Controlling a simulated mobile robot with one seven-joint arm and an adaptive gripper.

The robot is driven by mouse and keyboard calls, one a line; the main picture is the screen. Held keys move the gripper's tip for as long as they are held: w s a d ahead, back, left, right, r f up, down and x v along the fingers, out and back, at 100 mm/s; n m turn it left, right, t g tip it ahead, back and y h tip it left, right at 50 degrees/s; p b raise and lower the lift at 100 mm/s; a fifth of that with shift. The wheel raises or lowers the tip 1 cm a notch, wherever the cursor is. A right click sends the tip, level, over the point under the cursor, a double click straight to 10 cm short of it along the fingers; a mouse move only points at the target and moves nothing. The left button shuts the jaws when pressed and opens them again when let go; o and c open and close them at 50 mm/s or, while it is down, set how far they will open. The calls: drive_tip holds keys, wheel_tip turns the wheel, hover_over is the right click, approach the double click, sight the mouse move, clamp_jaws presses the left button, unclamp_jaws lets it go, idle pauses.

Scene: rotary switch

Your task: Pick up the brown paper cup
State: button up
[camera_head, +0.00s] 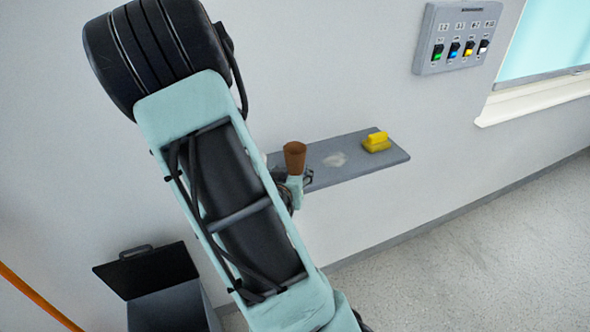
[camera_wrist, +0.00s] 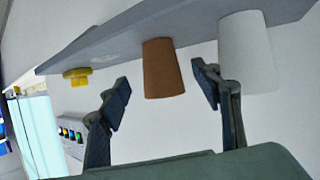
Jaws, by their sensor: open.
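The brown paper cup (camera_head: 294,158) stands upright near the left visible part of the grey wall shelf (camera_head: 358,165) in the head view. In the wrist view, which is upside down, the brown cup (camera_wrist: 162,68) hangs from the shelf (camera_wrist: 120,45) at the top, between my fingers. My gripper (camera_wrist: 163,90) is open, with one finger on each side of the cup and a gap to the left finger. The right finger is closer to the cup. How deep the cup sits between the fingers is unclear. My arm hides much of my gripper in the head view.
A white cup (camera_wrist: 247,50) stands close beside the brown cup, just beyond my right finger in the wrist view. A yellow object (camera_head: 376,143) lies at the shelf's right end. A switch panel (camera_head: 457,38) is on the wall. An open dark bin (camera_head: 172,309) stands below left.

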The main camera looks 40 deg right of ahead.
sight(294, 164)
drive_tip(key=shift+w+d+f+b, duration=0.1)
drive_tip(key=shift+f+b, duration=0.25)
drive_tip(key=shift+b, duration=0.05)
drive_tip(key=shift+w+d+r, duration=0.1)
drive_tip(key=shift+w+d, duration=0.05)
drive_tip(key=shift+d, duration=0.15)
drive_tip(key=shift+r+p+x, duration=0.1)
drive_tip(key=shift+p+x, duration=0.3)
drive_tip(key=shift+x, duration=1.45)
drive_tip(key=shift+r+p+x, duration=0.15)
drive_tip(key=shift+p+x, duration=0.25)
drive_tip(key=shift+x, duration=1.45)
drive_tip(key=shift+w, duration=0.1)
drive_tip(key=c, duration=0.9)
